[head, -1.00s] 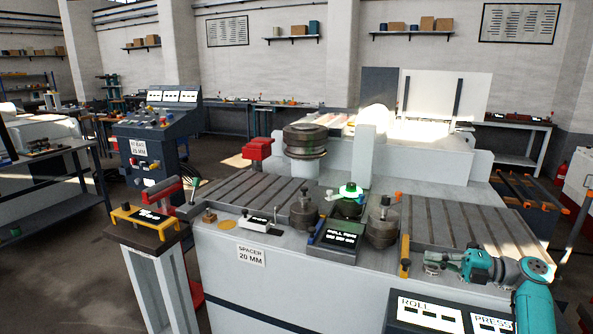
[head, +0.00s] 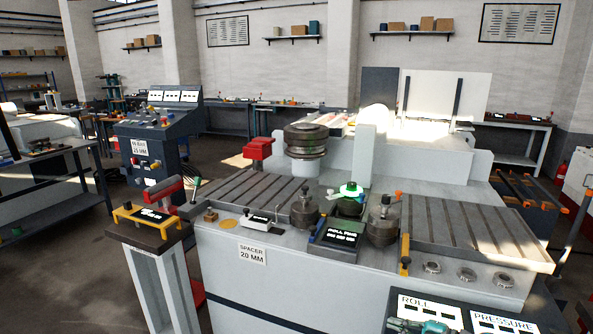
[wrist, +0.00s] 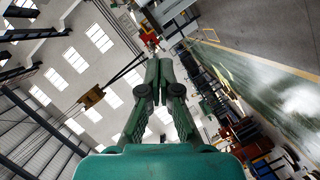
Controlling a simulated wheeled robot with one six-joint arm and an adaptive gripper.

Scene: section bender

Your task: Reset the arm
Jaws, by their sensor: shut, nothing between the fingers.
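My gripper (wrist: 158,68) fills the middle of the wrist view, its two teal fingers together with nothing between them. The wrist camera is tilted and looks past the fingers at the roof windows and far hall, so the fingers are clear of any surface there. In the head view only a small teal part of my arm shows at the bottom edge, in front of the ROLL panel (head: 416,307). The rest of the arm is out of that view.
A hanging block (wrist: 92,97) shows in the wrist view.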

